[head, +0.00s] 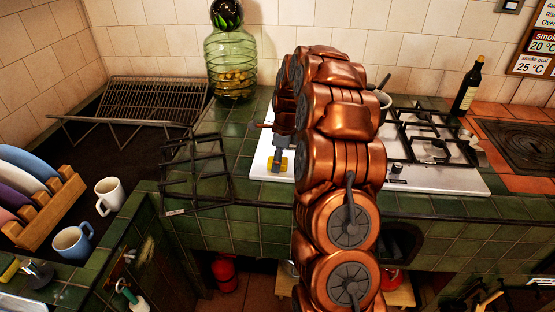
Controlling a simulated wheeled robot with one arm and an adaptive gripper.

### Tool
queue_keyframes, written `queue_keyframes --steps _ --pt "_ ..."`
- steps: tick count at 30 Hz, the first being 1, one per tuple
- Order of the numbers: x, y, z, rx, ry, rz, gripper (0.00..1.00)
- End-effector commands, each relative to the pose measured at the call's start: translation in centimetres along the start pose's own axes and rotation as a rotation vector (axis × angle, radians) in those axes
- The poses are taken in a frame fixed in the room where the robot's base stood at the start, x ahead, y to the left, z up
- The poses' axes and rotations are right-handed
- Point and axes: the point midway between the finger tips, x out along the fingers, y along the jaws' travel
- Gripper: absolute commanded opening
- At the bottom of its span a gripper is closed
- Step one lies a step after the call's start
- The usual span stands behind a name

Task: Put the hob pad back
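A black metal grid frame (196,158), which looks like the hob pad, lies on the green tiled counter left of the hob, reaching the counter's front edge. The white hob (430,180) is on the right, with black grates on its visible right part. My copper arm hides the hob's middle. My gripper (280,163) is left of the arm, over the hob's bare white left part and to the right of the frame, apart from it. Its fingers are small and partly hidden, with a yellow patch by them. I cannot tell whether they are open.
A green glass jar (231,65) stands behind the frame, beside a wire drying rack (150,100). Two mugs (110,195) (72,243) and a plate rack (45,210) are at left. A dark bottle (467,88) stands behind the hob's right side.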

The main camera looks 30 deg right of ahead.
Motion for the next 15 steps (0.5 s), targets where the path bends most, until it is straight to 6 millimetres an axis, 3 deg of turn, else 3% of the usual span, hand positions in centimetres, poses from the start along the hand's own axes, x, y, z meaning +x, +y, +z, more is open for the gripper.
queue_keyframes --steps 9,15 --pt "-0.2 0.0 0.0 0.000 0.000 0.000 0.71" --pt "-2.1 -0.1 0.1 0.000 -0.001 -0.004 0.71"
